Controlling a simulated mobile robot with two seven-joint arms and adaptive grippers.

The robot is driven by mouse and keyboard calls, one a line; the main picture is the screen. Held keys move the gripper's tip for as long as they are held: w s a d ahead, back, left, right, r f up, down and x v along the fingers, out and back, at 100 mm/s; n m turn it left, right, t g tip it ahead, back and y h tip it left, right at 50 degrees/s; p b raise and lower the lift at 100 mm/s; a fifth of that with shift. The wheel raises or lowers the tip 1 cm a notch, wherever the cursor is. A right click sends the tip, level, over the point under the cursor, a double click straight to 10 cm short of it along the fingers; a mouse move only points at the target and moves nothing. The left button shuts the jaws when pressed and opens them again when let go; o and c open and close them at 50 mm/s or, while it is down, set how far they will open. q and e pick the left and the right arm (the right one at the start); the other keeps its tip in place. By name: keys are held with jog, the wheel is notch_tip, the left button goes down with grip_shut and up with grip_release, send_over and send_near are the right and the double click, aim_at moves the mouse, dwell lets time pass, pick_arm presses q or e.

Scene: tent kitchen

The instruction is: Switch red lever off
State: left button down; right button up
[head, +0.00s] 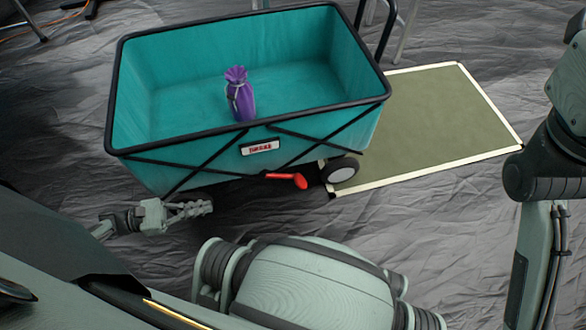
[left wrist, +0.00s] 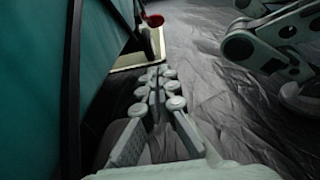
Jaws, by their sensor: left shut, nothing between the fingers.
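The red lever (head: 288,179) sticks out low on the near side of the teal wagon (head: 150,75), left of a wheel. Its round end points right in the head view. In the left wrist view the red lever (left wrist: 154,20) shows at the top, beyond my fingertips. My left gripper (head: 208,207) is shut and empty, low at the wagon's near left side, to the left of the lever and apart from it. It also shows in the left wrist view (left wrist: 160,75), pointing along the wagon's side. My right gripper is not in view.
A purple tied bag (head: 240,97) stands inside the wagon. A wheel (head: 343,171) sits just right of the lever. An olive mat with a pale border (head: 523,147) lies to the right. Wrinkled grey cloth (head: 440,215) covers the floor, clear in front of the wagon.

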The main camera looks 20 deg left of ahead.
pick_arm(q)
jog(key=shift+s, duration=0.15)
jog(key=r+x, duration=0.2)
jog(key=x, duration=2.1)
jog(key=shift+r, duration=0.45)
